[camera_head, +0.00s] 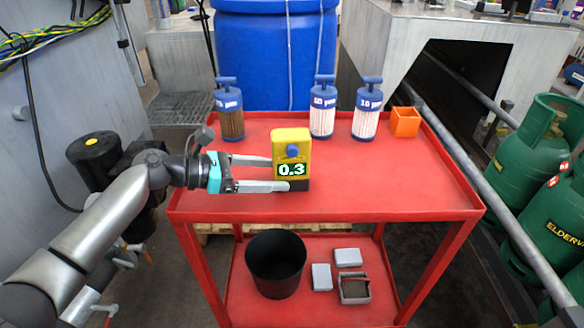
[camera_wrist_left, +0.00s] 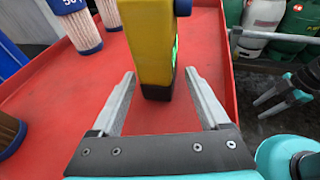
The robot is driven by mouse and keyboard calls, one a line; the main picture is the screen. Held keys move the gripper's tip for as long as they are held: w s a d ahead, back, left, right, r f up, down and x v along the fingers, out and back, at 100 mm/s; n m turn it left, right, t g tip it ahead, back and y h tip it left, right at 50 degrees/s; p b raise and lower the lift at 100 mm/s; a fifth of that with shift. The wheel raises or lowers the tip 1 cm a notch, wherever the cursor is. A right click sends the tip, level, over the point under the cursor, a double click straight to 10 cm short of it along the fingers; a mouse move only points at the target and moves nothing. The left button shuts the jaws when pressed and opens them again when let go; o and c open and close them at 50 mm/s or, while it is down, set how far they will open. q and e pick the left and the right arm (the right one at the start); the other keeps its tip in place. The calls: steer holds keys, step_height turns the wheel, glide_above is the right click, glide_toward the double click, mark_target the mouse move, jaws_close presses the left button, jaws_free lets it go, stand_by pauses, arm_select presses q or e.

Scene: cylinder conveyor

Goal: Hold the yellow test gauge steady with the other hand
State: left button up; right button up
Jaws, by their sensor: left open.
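The yellow test gauge (camera_head: 290,150) stands upright on the red cart top, with a blue knob, a dark base and a display reading 0.3. My left gripper (camera_head: 281,174) is open, reaching in from the left at the gauge's lower part. One finger passes in front of the base and the other ends by its far side. In the left wrist view the gauge (camera_wrist_left: 150,45) stands between the tips of the left gripper (camera_wrist_left: 160,78), with gaps showing. What seems to be my right gripper (camera_wrist_left: 278,98) shows small at the right edge there; its opening is unclear.
Three blue-capped filter cylinders (camera_head: 231,115) (camera_head: 322,112) (camera_head: 367,114) and an orange box (camera_head: 404,122) stand along the cart's back. The cart top (camera_head: 400,175) is clear right of the gauge. A black bin (camera_head: 276,262) is on the lower shelf. Green gas bottles (camera_head: 530,135) stand right.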

mark_target(285, 175)
arm_select(q)
steer(key=shift+p+x, duration=0.35)
steer(key=shift+x, duration=1.35)
arm_select(e)
steer(key=shift+s+f, duration=0.15)
steer(key=shift+f, duration=0.35)
steer(key=shift+s+f, duration=0.15)
steer(key=shift+f, duration=0.35)
arm_select(q)
jaws_close()
arm_select(e)
jaws_close()
